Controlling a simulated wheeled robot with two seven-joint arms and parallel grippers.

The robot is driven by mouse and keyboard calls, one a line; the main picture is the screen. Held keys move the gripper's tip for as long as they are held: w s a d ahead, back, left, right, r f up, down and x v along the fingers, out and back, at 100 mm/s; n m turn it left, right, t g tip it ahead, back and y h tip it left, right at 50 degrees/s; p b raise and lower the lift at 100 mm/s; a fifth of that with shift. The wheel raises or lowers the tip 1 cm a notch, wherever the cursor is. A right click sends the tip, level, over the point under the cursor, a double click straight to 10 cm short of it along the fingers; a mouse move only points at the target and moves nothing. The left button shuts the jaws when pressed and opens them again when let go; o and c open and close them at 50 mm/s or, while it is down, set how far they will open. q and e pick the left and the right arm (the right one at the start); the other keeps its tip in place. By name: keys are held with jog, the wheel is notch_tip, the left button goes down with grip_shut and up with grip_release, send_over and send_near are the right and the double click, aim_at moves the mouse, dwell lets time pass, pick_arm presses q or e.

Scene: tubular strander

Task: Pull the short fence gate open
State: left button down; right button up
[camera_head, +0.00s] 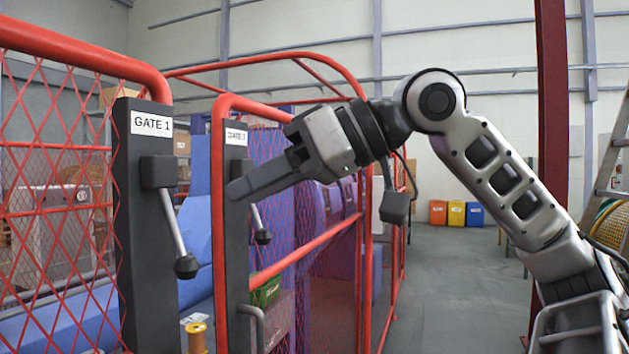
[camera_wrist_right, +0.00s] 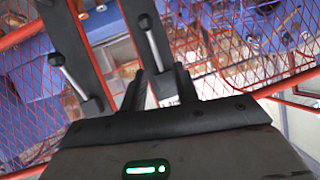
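The red mesh panel on the left ends in a dark post labelled GATE 1 (camera_head: 146,215), which carries a hanging lever handle (camera_head: 172,215). Just right of it, across a gap, stands the second gate's dark post (camera_head: 232,200) with a small label and its own lever handle (camera_head: 258,225). My right gripper (camera_head: 238,188) reaches left across the front of that second post, at its upper part. In the right wrist view its two dark fingers (camera_wrist_right: 160,90) are apart, with nothing visibly held. Two posts with levers show beyond them; contact cannot be told. My left gripper is out of view.
Red mesh fencing (camera_head: 365,200) runs back from the second gate, with blue and purple machinery behind it. A red column (camera_head: 552,140) and a ladder (camera_head: 615,150) stand at the right. Grey floor (camera_head: 455,290) is clear right of the fence.

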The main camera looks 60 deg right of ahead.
jog(key=v, duration=0.6)
jog(key=shift+s+d+r, duration=0.15)
jog(key=shift+s+r, duration=0.05)
jog(key=shift+s, duration=0.05)
